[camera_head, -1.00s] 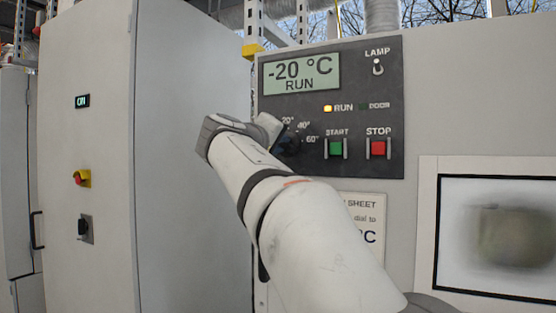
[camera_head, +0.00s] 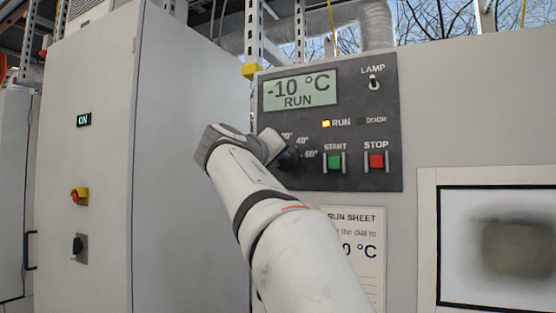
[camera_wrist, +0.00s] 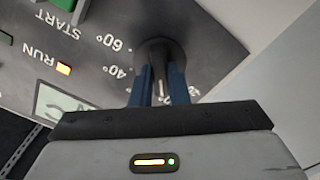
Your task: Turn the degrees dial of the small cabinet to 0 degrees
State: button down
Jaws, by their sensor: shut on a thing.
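The degrees dial (camera_head: 289,158) is a dark round knob on the dark control panel (camera_head: 385,112) of the small cabinet, mostly hidden behind my wrist in the head view. The wrist view shows the dial (camera_wrist: 160,50) with 40° and 60° marks beside it. My gripper (camera_wrist: 161,82) is shut on the dial, its two blue fingers on either side of it. The display (camera_head: 300,91) reads -10 °C and RUN. The dial's pointer is hard to make out.
START (camera_head: 334,162) and STOP (camera_head: 376,161) buttons and a LAMP switch (camera_head: 374,83) sit right of the dial. A run sheet (camera_head: 365,250) hangs below, partly covered by my arm. A tall grey cabinet (camera_head: 190,150) stands close on the left.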

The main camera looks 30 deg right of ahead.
jog(key=c, duration=1.4)
grip_release()
jog(key=b+v, duration=0.1)
jog(key=v, duration=0.6)
jog(key=shift+s+a+b, duration=0.25)
jog(key=shift+a+b, duration=0.05)
jog(key=s+a+f+n+g+y+p, duration=0.1)
jog(key=s+f+g+y, duration=0.15)
jog(key=f, duration=0.95)
jog(key=s+a+f+n+g+y+p, duration=0.1)
jog(key=s+a+f+n+y+p, duration=0.2)
jog(key=f, duration=0.9)
jog(key=s+f+g+y, duration=0.2)
jog(key=s+f+y, duration=0.15)
jog(key=f, duration=0.75)
jog(key=s+a+f+g+y, duration=0.1)
jog(key=s+a+f+y, duration=0.1)
jog(key=s+f, duration=0.4)
jog(key=s+a+f+m+g+y+p, duration=0.1)
jog(key=s+a+f+g+y, duration=0.1)
jog(key=s+f, duration=0.4)
notch_tip(320, 180, down, 4)
jog(key=shift+a+r+m+y, duration=0.2)
jog(key=shift+a+m+y, duration=0.1)
jog(key=shift+a+y, duration=0.4)
